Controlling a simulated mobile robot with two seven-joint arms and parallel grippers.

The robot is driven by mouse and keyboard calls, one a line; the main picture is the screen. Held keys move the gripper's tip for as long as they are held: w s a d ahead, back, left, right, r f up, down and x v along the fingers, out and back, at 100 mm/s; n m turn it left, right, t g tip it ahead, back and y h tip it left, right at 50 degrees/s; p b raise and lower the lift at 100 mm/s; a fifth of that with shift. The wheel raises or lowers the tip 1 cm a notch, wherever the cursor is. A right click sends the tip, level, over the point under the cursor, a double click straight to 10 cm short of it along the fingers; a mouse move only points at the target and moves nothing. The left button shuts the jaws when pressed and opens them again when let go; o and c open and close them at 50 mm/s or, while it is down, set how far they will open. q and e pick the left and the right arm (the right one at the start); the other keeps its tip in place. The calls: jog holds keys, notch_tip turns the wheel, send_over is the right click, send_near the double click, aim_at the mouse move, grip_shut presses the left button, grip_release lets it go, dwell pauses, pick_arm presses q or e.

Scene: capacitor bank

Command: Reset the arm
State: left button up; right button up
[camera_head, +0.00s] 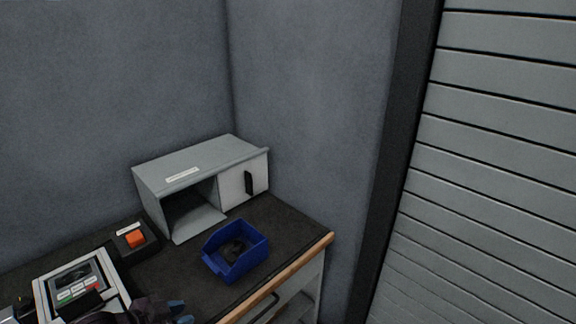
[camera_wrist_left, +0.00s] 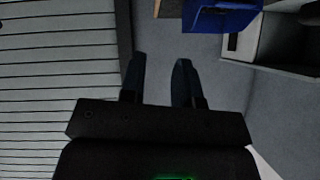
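My left gripper (camera_head: 178,309) shows at the bottom edge of the head view, in front of the counter, with its bluish fingertips just left of the drawer handle. In the left wrist view its two dark fingers (camera_wrist_left: 159,78) stand apart with nothing between them, so it is open and empty. The blue bin (camera_head: 248,262) is beyond it on the counter, apart from the fingers, with dark items inside. The bin also shows at the top of the left wrist view (camera_wrist_left: 225,20). My right gripper is not in view.
A grey cabinet (camera_head: 200,163) with an open left compartment stands at the back of the dark counter (camera_head: 170,272). A red-orange button box (camera_head: 135,239) and a device with a screen (camera_head: 75,281) are at left. A slatted shutter (camera_head: 490,170) is at right.

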pick_arm(q)
jog(key=s+a+f+n+t+y, duration=0.1)
jog(key=s+a+f+n+y, duration=0.1)
jog(key=s+f+n+y, duration=0.1)
jog(key=s+a+f+n+t+y, duration=0.2)
jog(key=s+a+f+n+y, duration=0.1)
jog(key=s+f+n, duration=0.3)
jog(key=s+f+y, duration=0.1)
jog(key=s+f, duration=0.1)
jog(key=s, duration=0.1)
jog(key=shift+f, duration=0.2)
jog(key=shift+s, duration=0.1)
dwell(0.7)
jog(key=shift+s+n, duration=0.1)
jog(key=shift+n, duration=0.2)
